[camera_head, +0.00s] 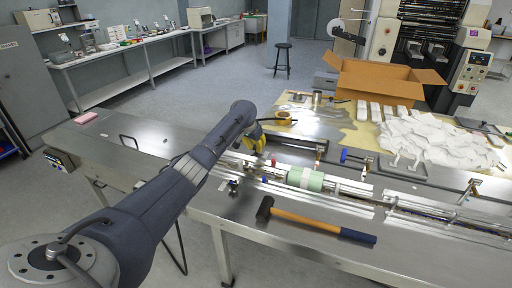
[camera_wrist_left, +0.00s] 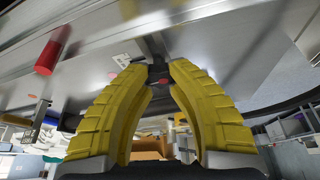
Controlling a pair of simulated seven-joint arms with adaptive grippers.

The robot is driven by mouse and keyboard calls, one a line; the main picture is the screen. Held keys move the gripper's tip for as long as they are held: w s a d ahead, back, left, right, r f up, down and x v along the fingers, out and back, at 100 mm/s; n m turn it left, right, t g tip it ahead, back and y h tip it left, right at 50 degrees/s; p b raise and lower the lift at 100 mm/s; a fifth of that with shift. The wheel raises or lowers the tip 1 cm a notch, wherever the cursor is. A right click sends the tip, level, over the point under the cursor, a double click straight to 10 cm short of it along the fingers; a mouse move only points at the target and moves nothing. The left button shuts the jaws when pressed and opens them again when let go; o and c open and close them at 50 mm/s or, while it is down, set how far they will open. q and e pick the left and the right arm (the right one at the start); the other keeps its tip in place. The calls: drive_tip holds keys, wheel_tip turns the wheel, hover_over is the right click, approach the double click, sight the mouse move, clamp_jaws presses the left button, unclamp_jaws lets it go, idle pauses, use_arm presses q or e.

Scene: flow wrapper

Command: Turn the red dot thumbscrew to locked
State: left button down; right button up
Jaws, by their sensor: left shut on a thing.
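My left gripper (camera_head: 258,140) reaches over the steel machine bed; its yellow fingers show at the far end of my arm. In the left wrist view my left gripper (camera_wrist_left: 160,76) has its yellow fingertips closed in on a small dark knob, the red dot thumbscrew (camera_wrist_left: 163,81). A red dot shows on it between the fingertips. The fingers hide most of the knob, and I cannot tell its turn position. In the head view the thumbscrew is hidden by the gripper. My right gripper is not in view.
A red cylinder (camera_wrist_left: 47,58) stands left of the fingers in the wrist view. A green roll (camera_head: 306,179) lies on the rail. A hammer (camera_head: 310,220) lies at the table front. A cardboard box (camera_head: 375,82) and white bags (camera_head: 430,140) are behind.

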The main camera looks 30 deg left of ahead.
use_arm(q)
drive_tip(key=shift+a+m+h, duration=0.1)
drive_tip(key=shift+m+h, duration=0.2)
drive_tip(key=shift+m, duration=0.3)
drive_tip(key=c, duration=1)
unclamp_jaws()
drive_tip(key=shift+o, duration=0.2)
drive_tip(key=v, duration=1.2)
drive_tip(key=shift+w, duration=0.1)
